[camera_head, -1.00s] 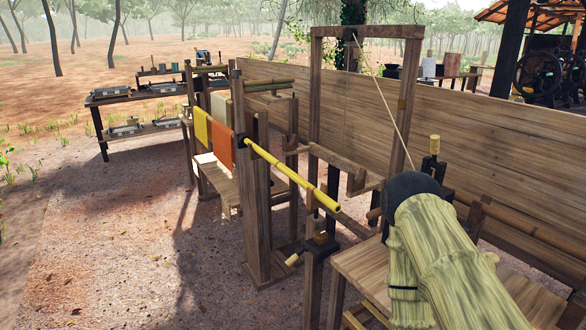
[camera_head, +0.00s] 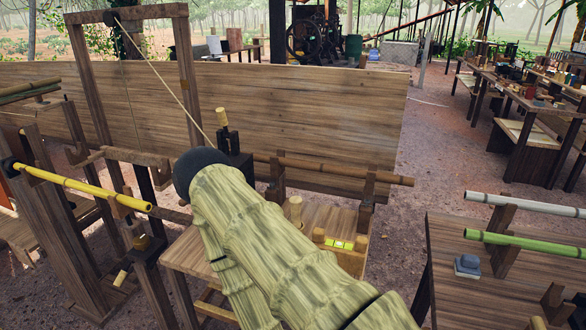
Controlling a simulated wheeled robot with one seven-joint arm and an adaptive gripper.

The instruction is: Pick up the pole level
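A small wooden level with a bright yellow-green vial (camera_head: 341,243) appears to be the pole level. It is on the near part of a wooden table (camera_head: 320,215), just right of my bamboo-textured arm. Its lower left is close to the arm in the picture, and I cannot tell how far apart they are. My arm runs from the bottom middle up to a dark rounded end. My gripper's fingers do not show.
A yellow pole (camera_head: 85,188) sticks out at the left, beside wooden posts. A brown roller pole (camera_head: 335,170) lies across supports behind the level. A plank wall (camera_head: 300,110) stands behind. At the right, another table (camera_head: 480,265) carries a green pole (camera_head: 525,243) and a pale pole (camera_head: 525,204).

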